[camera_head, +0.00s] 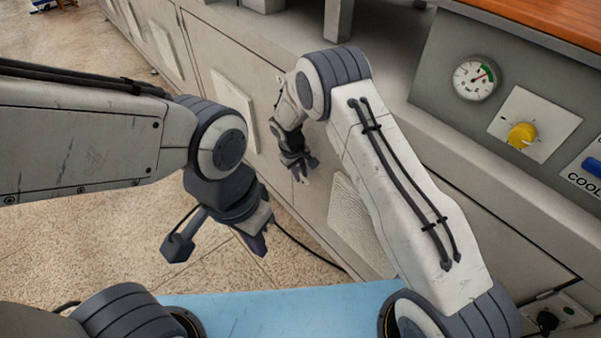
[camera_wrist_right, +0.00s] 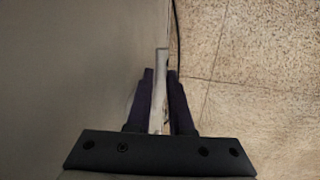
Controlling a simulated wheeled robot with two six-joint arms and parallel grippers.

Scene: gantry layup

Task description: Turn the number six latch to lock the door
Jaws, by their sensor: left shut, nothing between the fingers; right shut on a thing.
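My right gripper (camera_head: 300,170) is low against the grey cabinet front, near a panel seam. In the right wrist view my right gripper (camera_wrist_right: 160,98) has its two dark fingers on either side of a thin pale bar, the latch (camera_wrist_right: 161,62), and is shut on it. The bar runs in line with the fingers, its end sticking out past the tips. I cannot read a number on it. In the head view the latch is hidden by the gripper. My left gripper (camera_head: 260,238) is shut and empty, over the floor, apart from the cabinet.
The grey cabinet front (camera_head: 225,45) runs from upper left to lower right. A gauge (camera_head: 474,78) and a yellow knob (camera_head: 521,135) are at the right. A black cable (camera_head: 310,252) lies on the floor. The speckled floor (camera_head: 80,50) at left is mostly clear.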

